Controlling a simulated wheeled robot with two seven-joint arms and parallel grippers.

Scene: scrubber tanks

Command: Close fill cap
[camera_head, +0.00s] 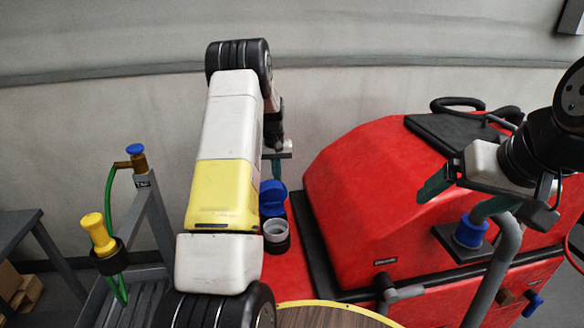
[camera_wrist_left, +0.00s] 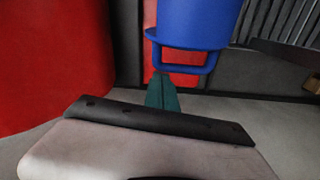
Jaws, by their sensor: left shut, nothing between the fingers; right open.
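The blue fill cap (camera_head: 272,196) stands raised above and behind the pale open filler neck (camera_head: 276,230), on the red machine's left side. In the left wrist view the blue cap (camera_wrist_left: 200,22) is large and has a loop at its lower edge. My left gripper (camera_head: 277,166) is partly hidden behind my white and yellow left arm. Its teal fingers (camera_wrist_left: 161,92) are shut and empty, close to the loop's lower left corner; whether they touch it is unclear. My right gripper (camera_head: 453,204) is open and empty above the machine's right part.
The red machine (camera_head: 360,190) fills the right. A blue fitting (camera_head: 470,231) with a grey hose sits below my right gripper. A grey stand with a yellow-handled tool (camera_head: 97,234) and a green hose is at left. A round wooden tabletop (camera_head: 325,317) is at the front.

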